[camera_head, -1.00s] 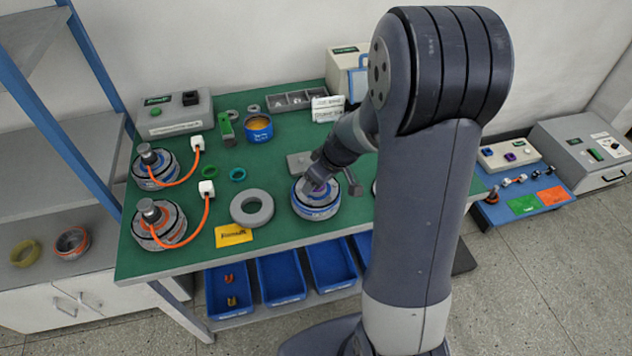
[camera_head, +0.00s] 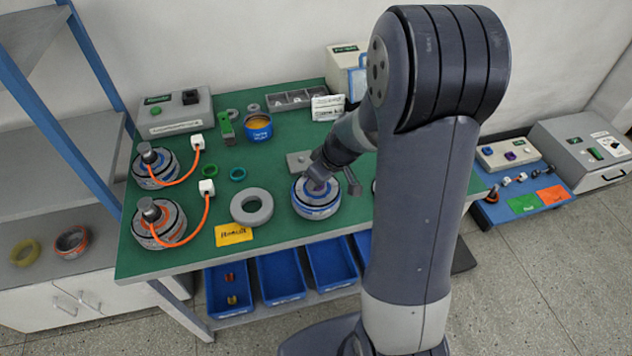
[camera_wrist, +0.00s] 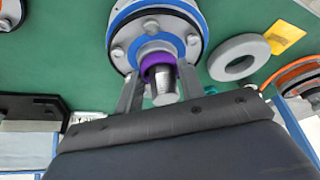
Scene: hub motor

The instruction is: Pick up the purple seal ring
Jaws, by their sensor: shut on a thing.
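The purple seal ring (camera_wrist: 159,66) shows in the wrist view between the two fingers of my gripper (camera_wrist: 160,84), which is shut on it. The ring is around or just above the metal shaft (camera_wrist: 164,90) of a blue-rimmed hub motor (camera_wrist: 121,22); I cannot tell whether it still touches the motor. In the head view my gripper (camera_head: 334,184) is over this motor (camera_head: 316,208) on the green table, and the ring is barely visible there, mostly hidden by the gripper.
A grey ring (camera_head: 251,207) and a yellow card (camera_head: 234,235) lie left of the motor. Two motors with orange cables (camera_head: 158,222) stand at the far left.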

